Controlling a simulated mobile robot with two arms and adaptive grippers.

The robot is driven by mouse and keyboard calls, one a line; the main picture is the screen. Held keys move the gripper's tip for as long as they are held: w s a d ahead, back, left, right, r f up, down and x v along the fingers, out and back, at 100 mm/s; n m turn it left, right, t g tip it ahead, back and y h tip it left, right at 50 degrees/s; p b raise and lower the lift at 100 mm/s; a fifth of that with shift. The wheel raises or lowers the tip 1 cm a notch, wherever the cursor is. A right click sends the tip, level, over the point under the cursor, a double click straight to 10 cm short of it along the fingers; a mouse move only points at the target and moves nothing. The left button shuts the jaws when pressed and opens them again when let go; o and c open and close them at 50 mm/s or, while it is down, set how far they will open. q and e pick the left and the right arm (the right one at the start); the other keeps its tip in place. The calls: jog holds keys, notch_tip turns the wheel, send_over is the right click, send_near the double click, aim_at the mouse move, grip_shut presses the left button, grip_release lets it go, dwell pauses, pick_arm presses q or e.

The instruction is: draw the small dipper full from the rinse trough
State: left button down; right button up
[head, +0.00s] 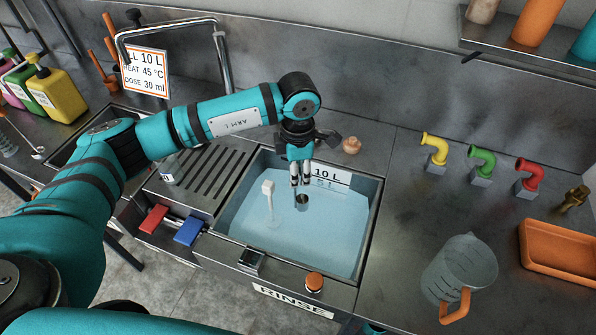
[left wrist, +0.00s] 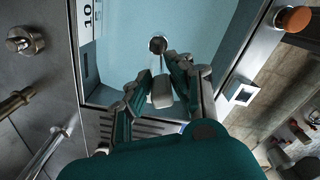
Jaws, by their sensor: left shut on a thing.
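The rinse trough (head: 372,215) is a steel basin of pale blue water (head: 320,235) with a "10 L" mark on its far wall. My left gripper (head: 299,180) is over the far part of the trough, pointing down, shut on the thin handle of the small dipper. The dipper's small dark cup (head: 302,199) hangs below the fingers at or close to the water; I cannot tell how deep it is or what it holds. In the left wrist view the cup (left wrist: 158,45) shows just beyond the fingertips (left wrist: 166,75).
A white standpipe (head: 268,187) rises from the water left of the dipper. A tap (head: 222,55) stands behind my arm. Yellow, green and red valves (head: 482,160), a clear jug (head: 462,265) and an orange tray (head: 560,248) are on the right counter.

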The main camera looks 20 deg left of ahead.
aim_at(298, 202)
pick_arm(q)
jog(key=shift+f+b, duration=2.4)
jog(key=shift+f, duration=0.5)
jog(key=shift+f+b, duration=2.75)
jog(key=shift+f, duration=0.35)
jog(key=shift+r, duration=0.1)
